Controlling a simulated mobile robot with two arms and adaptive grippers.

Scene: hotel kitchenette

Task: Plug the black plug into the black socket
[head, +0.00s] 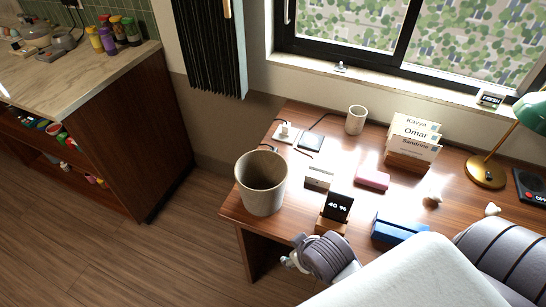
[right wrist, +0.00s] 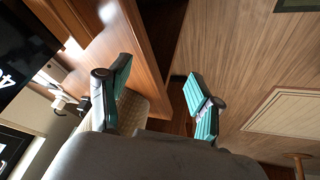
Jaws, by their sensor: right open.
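I cannot make out the black plug or the black socket for certain. At the back left of the desk, a white plate (head: 285,134) has a small white piece standing on it. Beside it lies a flat black square (head: 311,142) with a dark cable. Another dark cable end (head: 268,148) shows just behind the bin rim. My right gripper (head: 291,262) is off the desk's front edge, nearer me than the bin. In the right wrist view, its teal-padded fingers (right wrist: 160,98) are spread apart with nothing gripped. My left gripper is not in view.
On the desk (head: 232,208) stand a tan bin (head: 262,190) at the front left corner, a "40 %" display (head: 338,207), a white box (head: 319,177), a pink block (head: 372,177), a blue block (head: 398,230), a cup (head: 356,120), a card holder (head: 407,162) and a lamp (head: 485,172).

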